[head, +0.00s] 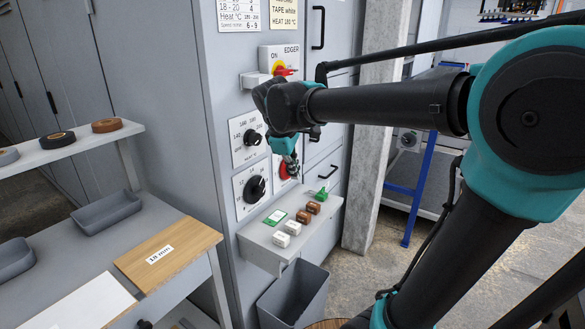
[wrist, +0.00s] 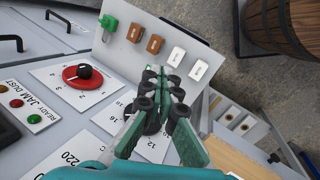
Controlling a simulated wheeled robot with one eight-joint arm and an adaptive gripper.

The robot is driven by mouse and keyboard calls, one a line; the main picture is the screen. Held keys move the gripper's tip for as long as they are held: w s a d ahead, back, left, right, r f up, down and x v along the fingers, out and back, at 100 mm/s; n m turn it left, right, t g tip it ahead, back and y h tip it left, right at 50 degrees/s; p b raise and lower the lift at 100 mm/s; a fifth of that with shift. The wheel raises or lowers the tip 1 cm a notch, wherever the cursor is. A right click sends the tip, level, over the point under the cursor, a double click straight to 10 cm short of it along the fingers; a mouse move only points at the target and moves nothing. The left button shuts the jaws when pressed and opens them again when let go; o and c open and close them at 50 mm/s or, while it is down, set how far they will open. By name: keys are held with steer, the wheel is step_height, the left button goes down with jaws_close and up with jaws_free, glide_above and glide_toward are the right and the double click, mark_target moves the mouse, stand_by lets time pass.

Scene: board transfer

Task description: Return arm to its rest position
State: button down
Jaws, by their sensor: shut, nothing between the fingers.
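My gripper (head: 291,168) hangs at the end of my teal and black arm, in front of the grey machine panel (head: 222,150). Its fingers are shut and empty. In the head view it partly covers a red dial (head: 285,171). The wrist view shows my gripper (wrist: 164,82) from behind, with its tips over the panel near the small shelf. The red dial with its black knob (wrist: 84,74) lies left of the fingers there. Whether the fingers touch the panel cannot be told.
Below my gripper, a small shelf (head: 258,232) holds brown and white blocks and a green piece (head: 321,194). A grey bin (head: 292,296) stands under it. A concrete pillar (head: 371,160) rises behind my arm. A board (head: 168,252) lies on the left bench.

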steer(key=s+d+f+m+y, duration=0.1)
steer(key=s+d+f+m, duration=0.5)
steer(key=f, duration=0.5)
steer(key=s+d+f+m+y, duration=0.1)
steer(key=s+d+f+m, duration=0.6)
steer(key=s+f, duration=0.2)
step_height(320, 180, down, 3)
steer(key=shift+r+t+y, duration=0.1)
steer(key=shift+t+y, duration=0.2)
steer(key=shift+t, duration=0.1)
steer(key=c, duration=2.3)
jaws_free()
